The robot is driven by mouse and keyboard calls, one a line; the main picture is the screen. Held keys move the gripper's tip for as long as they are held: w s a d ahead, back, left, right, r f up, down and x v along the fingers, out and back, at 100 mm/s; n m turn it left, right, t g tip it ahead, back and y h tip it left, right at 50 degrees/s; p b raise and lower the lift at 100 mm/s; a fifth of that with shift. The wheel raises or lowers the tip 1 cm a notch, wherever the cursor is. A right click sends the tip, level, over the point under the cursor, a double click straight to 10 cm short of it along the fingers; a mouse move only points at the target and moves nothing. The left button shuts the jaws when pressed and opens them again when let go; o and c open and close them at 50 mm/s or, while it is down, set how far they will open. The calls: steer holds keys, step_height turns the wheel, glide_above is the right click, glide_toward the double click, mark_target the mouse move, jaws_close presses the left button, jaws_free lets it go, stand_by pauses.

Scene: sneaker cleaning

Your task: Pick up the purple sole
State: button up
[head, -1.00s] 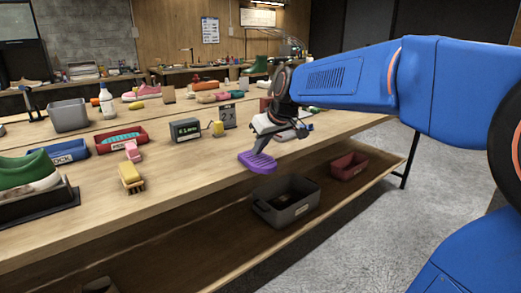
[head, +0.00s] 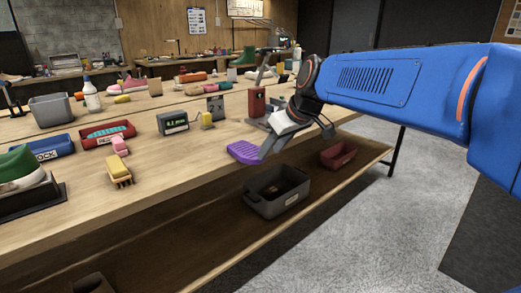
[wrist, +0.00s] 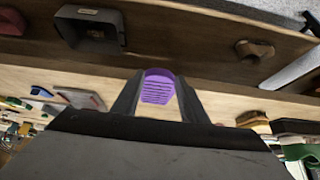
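The purple sole (head: 245,152) lies on the wooden bench close to its front edge. It also shows in the wrist view (wrist: 157,88), framed by my two fingers. My gripper (head: 266,150) is at the right of the sole in the head view, at the bench's front edge. In the wrist view my gripper (wrist: 158,92) has its fingers apart, with bare wood showing between them below the sole. Whether the fingers touch the sole cannot be told.
A grey bin (head: 250,197) and a red bin (head: 338,155) stand on the lower shelf. A brush (head: 119,177), pink block (head: 120,146), display box (head: 173,123), small yellow thing (head: 207,121) and calendar stand (head: 215,106) are on the bench to the left. A red block (head: 257,101) stands behind my gripper.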

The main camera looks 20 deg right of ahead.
steer(key=o, duration=1.1)
steer(key=w+r, duration=0.1)
steer(key=w+a+r+g, duration=0.1)
steer(key=r, duration=0.1)
steer(key=w+r+g, duration=0.1)
steer(key=w+r, duration=0.1)
steer(key=shift+w+a+n, duration=0.1)
steer(key=shift+a+n, duration=0.15)
steer(key=shift+n, duration=0.05)
steer(key=shift+o, duration=0.2)
steer(key=w+a+r+g+h, duration=0.2)
steer(key=w+r+g, duration=0.3)
steer(key=r, duration=0.4)
glide_above(247, 149)
steer(key=shift+t, duration=0.3)
steer(key=f, duration=1.1)
steer(key=shift+s, duration=0.4)
steer(key=shift+w+a+f, duration=0.1)
steer(key=shift+w+f, duration=0.1)
steer(key=shift+f, duration=1.35)
steer(key=shift+w+f, duration=0.15)
steer(key=shift+f, duration=1.35)
